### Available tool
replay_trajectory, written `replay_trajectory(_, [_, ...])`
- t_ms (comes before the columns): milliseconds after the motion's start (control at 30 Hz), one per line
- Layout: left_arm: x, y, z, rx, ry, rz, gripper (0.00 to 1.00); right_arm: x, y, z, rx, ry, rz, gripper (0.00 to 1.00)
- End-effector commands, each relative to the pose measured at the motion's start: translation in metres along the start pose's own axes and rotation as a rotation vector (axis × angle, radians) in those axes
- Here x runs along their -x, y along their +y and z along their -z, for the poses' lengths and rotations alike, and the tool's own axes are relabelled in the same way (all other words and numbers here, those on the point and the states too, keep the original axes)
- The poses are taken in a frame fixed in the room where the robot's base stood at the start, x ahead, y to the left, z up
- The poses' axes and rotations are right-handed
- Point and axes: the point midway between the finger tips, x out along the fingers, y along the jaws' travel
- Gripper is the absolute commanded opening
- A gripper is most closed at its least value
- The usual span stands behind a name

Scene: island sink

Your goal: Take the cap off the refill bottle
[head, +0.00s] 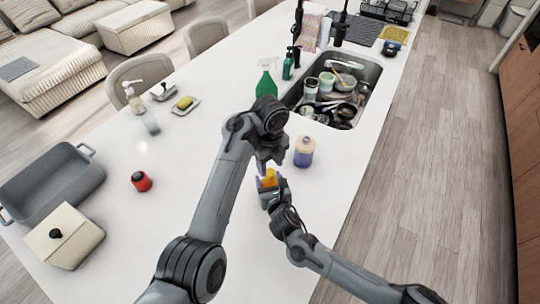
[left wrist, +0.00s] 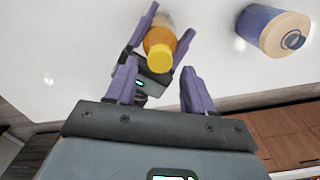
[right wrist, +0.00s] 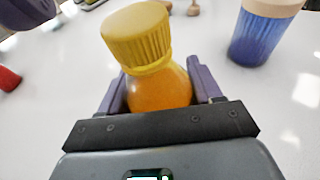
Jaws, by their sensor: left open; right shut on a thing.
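The refill bottle (right wrist: 160,88) is orange with a ribbed yellow cap (right wrist: 136,36), which is on the bottle in the right wrist view. My right gripper (right wrist: 160,95) is shut on the bottle's body, with a finger on each side. The bottle is upright or slightly tilted on the white counter; whether it touches the counter is hidden. My left gripper (left wrist: 158,85) is open above the bottle. In the left wrist view the yellow cap (left wrist: 159,57) lies just beyond and between its fingertips, apart from them. In the head view the bottle (head: 269,178) is partly hidden by my grippers.
A blue jar with a beige lid (head: 304,152) stands close to the right of the grippers. A sink with dishes (head: 342,97) and a green spray bottle (head: 266,82) are farther back. A red jar (head: 141,181) and a grey roasting pan (head: 48,185) are left. The front counter is clear.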

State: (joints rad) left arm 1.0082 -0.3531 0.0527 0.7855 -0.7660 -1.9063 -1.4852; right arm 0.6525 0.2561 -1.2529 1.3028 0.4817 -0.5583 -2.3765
Motion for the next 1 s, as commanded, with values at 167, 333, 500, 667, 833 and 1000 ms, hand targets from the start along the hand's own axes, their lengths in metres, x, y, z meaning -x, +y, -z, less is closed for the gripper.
replay_trajectory(167, [-0.019,0.000,0.000,0.000,0.000,-0.002,0.53,0.000,0.000,0.000,0.000,0.001,0.000,0.00])
replay_trajectory(333, [-0.026,0.000,0.000,0.000,-0.001,0.000,0.53,0.000,0.000,0.000,0.000,0.001,0.000,0.00])
replay_trajectory(500, [-0.027,0.000,0.000,0.001,-0.001,0.000,0.53,0.000,0.000,0.000,0.000,0.001,0.000,0.00])
replay_trajectory(667, [-0.027,0.000,0.000,0.001,-0.001,0.000,0.50,0.000,0.000,0.000,0.000,0.001,0.000,0.00])
replay_trajectory(833, [-0.027,0.000,0.000,0.001,-0.001,0.000,0.24,0.000,0.000,0.000,0.000,0.001,0.000,0.00])
replay_trajectory(1000, [-0.027,0.000,0.000,0.001,-0.001,0.000,0.00,0.000,0.000,0.000,0.000,0.001,0.000,0.00])
